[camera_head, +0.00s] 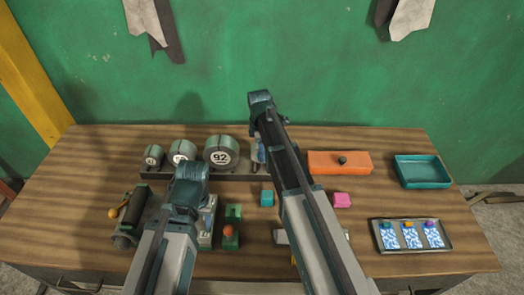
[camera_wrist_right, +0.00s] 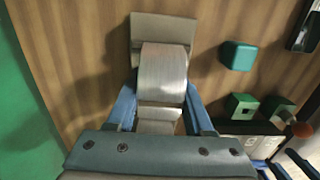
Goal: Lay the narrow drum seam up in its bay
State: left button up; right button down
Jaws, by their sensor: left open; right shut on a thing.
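The narrow drum (camera_wrist_right: 163,75) shows in the right wrist view as a silvery curved band. My right gripper (camera_wrist_right: 164,105) is shut on it, a finger on each side. In the head view my right gripper (camera_head: 258,153) is at the right end of the rack (camera_head: 240,177). Pale flat parts (camera_wrist_right: 163,27) show beyond and below the drum; I cannot tell whether it touches the rack. No seam is discernible. Three numbered drums of rising size, the largest marked 92 (camera_head: 221,152), stand in the rack. My left gripper (camera_head: 208,222) is open, pointing down over the front left of the table.
A teal cube (camera_head: 267,198), a pink block (camera_head: 341,200) and green blocks (camera_head: 232,215) stand mid-table. An orange box (camera_head: 340,168) and teal tray (camera_head: 422,160) are at the back right. A card tray (camera_head: 376,247) lies front right. A dark roller device (camera_head: 124,236) is at left.

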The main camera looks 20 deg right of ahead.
pick_arm(q)
jog(key=shift+f, duration=0.3)
pick_arm(e)
jog(key=shift+f, duration=0.25)
pick_arm(q)
jog(key=shift+f+b, duration=0.65)
jog(key=shift+b, duration=0.2)
pick_arm(e)
jog(key=shift+f, duration=0.65)
jog(key=shift+c, duration=1)
grip_release()
pick_arm(q)
jog(key=shift+r, duration=0.1)
pick_arm(e)
jog(key=r+p, duration=1.4)
jog(key=shift+a, duration=0.3)
pick_arm(q)
notch_tip(320, 180, up, 14)
jog(key=shift+f, duration=0.2)
pick_arm(e)
jog(key=shift+f, duration=0.15)
